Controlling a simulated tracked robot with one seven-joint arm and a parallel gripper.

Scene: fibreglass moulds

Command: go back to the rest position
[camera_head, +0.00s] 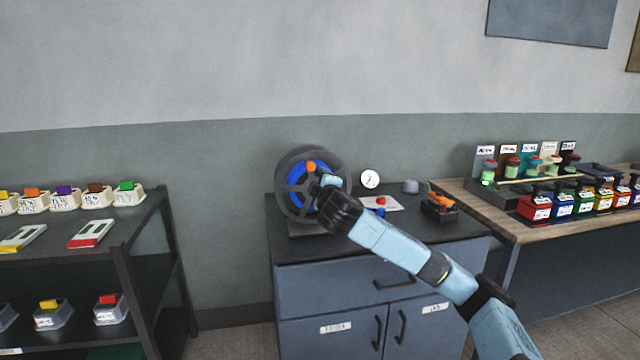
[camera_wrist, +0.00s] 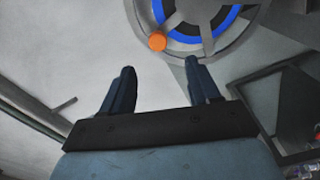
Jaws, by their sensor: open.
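My arm reaches from the lower right to a grey spoked wheel (camera_head: 290,205) with a blue inner ring, which stands on a dark-topped blue cabinet (camera_head: 375,290). My gripper (camera_head: 322,180) is in front of the wheel and partly hides it. In the wrist view my gripper (camera_wrist: 160,65) is open, with nothing between its two dark fingers. The wheel (camera_wrist: 255,22) shows beyond the fingertips there. Its orange knob (camera_wrist: 157,41) lies just past the gap between the fingers, apart from them as far as I can tell.
A white round dial (camera_head: 369,179), a grey rounded piece (camera_head: 409,187) and a dark box with an orange item (camera_head: 440,207) stand on the cabinet. A dark shelf (camera_head: 150,225) with labelled bins is at left. A wooden bench (camera_head: 520,230) with coloured boxes is at right.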

